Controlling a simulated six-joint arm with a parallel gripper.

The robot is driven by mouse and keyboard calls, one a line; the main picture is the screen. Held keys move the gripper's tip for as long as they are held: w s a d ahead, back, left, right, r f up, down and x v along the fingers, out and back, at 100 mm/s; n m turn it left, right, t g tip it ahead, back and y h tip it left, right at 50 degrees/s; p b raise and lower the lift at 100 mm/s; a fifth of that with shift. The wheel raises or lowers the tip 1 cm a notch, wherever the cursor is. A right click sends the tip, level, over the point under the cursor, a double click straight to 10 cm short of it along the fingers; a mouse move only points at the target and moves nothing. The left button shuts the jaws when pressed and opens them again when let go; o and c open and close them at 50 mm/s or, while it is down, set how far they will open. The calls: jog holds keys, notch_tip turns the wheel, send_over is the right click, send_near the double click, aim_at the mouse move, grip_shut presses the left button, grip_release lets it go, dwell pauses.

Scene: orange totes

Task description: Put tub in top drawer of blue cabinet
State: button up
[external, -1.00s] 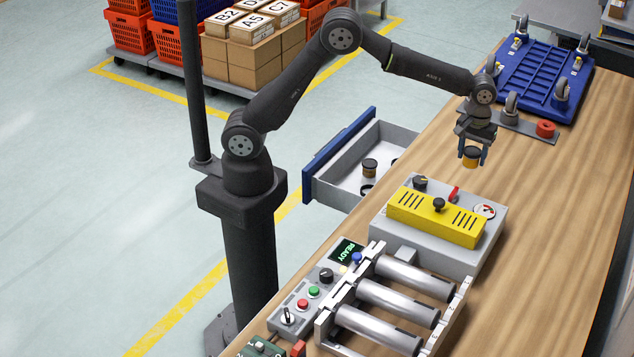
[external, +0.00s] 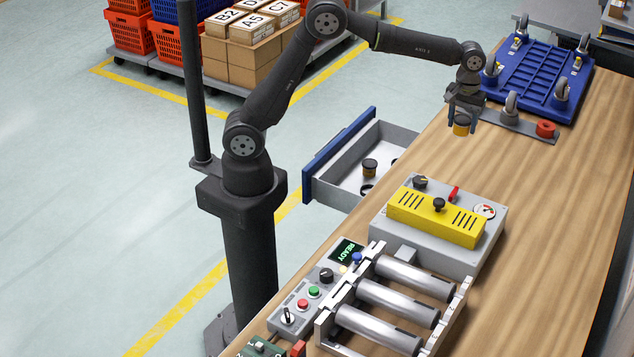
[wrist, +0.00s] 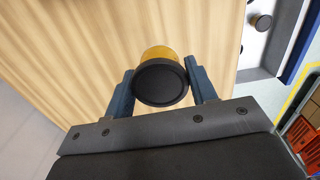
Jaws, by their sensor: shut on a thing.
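A small tub (external: 461,129) with a yellow-orange body and a dark lid is held between the fingers of my gripper (external: 463,122), above the far part of the wooden bench. In the wrist view the tub (wrist: 161,78) sits between the two blue-grey fingers (wrist: 165,88), its dark round lid facing the camera. The open top drawer (external: 333,185) has a blue front and grey walls and stands out from the bench's left side. It lies to the left of and below my gripper. The cabinet body is hidden under the bench top.
A similar dark-lidded tub (external: 370,166) and a dark ring-like item (external: 366,188) lie in the drawer, with bare floor around them. A grey and yellow machine (external: 436,215) stands on the bench near the drawer. A blue wheeled dolly (external: 545,75) and a red round part (external: 545,129) lie at the far right.

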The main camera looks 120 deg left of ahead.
jog(key=s+a, duration=1)
jog(key=s, duration=0.3)
jog(key=n, duration=0.1)
send_over(382, 153)
notch_tip(382, 153, down, 30)
jog(key=shift+a+f, duration=0.1)
jog(key=shift+f, duration=1.95)
jog(key=shift+f, duration=0.2)
jog(key=o, duration=0.8)
jog(key=shift+c, duration=0.2)
